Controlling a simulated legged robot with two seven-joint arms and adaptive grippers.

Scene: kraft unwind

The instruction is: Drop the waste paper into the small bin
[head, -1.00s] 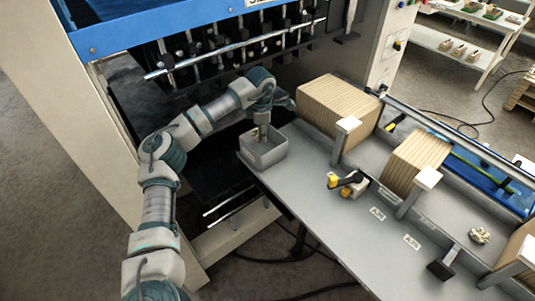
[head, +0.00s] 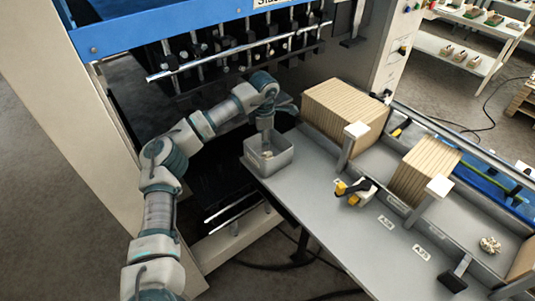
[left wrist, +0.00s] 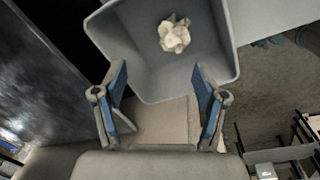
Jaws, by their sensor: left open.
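The small grey bin (head: 282,164) stands at the near left corner of the grey table. A crumpled off-white waste paper (left wrist: 174,34) lies inside the bin in the left wrist view. It also shows as a small pale spot in the bin in the head view (head: 267,154). My left gripper (left wrist: 160,105) is open and empty, with its blue-padded fingers apart near the bin's rim. In the head view my left gripper (head: 266,131) hangs over the bin, its fingertips hard to make out. My right gripper is in neither view.
Another crumpled paper ball (head: 490,245) lies at the table's right. A yellow and black tape dispenser (head: 355,191) sits mid-table. Cardboard stacks (head: 345,108) and white-topped posts (head: 356,131) stand behind. The grey tabletop (head: 310,200) is clear beside the bin.

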